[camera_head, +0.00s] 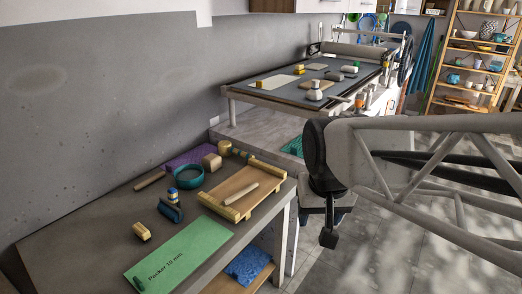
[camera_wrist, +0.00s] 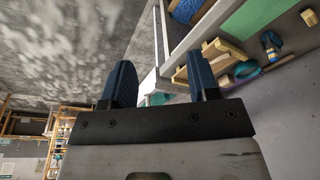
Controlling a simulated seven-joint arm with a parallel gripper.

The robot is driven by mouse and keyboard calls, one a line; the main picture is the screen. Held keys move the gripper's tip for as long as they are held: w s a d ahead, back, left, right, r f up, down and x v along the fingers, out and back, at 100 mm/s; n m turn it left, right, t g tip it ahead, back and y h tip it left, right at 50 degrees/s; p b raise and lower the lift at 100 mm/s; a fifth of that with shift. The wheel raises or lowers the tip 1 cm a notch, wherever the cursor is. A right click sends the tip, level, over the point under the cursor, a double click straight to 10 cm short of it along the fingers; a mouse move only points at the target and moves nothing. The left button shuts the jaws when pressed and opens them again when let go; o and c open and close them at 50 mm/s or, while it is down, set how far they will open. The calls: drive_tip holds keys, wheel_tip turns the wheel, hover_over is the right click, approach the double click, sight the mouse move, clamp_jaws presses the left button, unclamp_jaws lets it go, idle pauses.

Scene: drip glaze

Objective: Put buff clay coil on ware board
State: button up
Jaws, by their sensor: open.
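The wooden ware board (camera_head: 222,203), with raised battens at both ends, lies on the near table. A pale buff rod (camera_head: 241,194) lies slantwise on it. A browner rod (camera_head: 149,180) lies on the bare table behind and left. I cannot tell for sure which is the buff clay coil; the pale one looks more buff. My gripper (camera_head: 329,236) hangs off the table's right side, apart from both rods. In the wrist view my gripper (camera_wrist: 161,84) shows two spread fingers with nothing between them. The board is partly visible beyond the right finger there.
On the table are a green packer board (camera_head: 180,255), a teal ring (camera_head: 188,178), a blue-topped bottle (camera_head: 173,196), a yellowish block (camera_head: 141,231) and a purple mat (camera_head: 190,157). A blue item (camera_head: 248,265) sits on the lower shelf. A second worktable (camera_head: 275,96) stands behind.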

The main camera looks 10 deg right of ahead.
drive_tip(key=s+f+n, duration=0.1)
drive_tip(key=s, duration=0.5)
drive_tip(key=shift+s+d+f, duration=0.15)
drive_tip(key=shift+d+f, duration=0.15)
drive_tip(key=shift+d, duration=0.05)
idle(0.9)
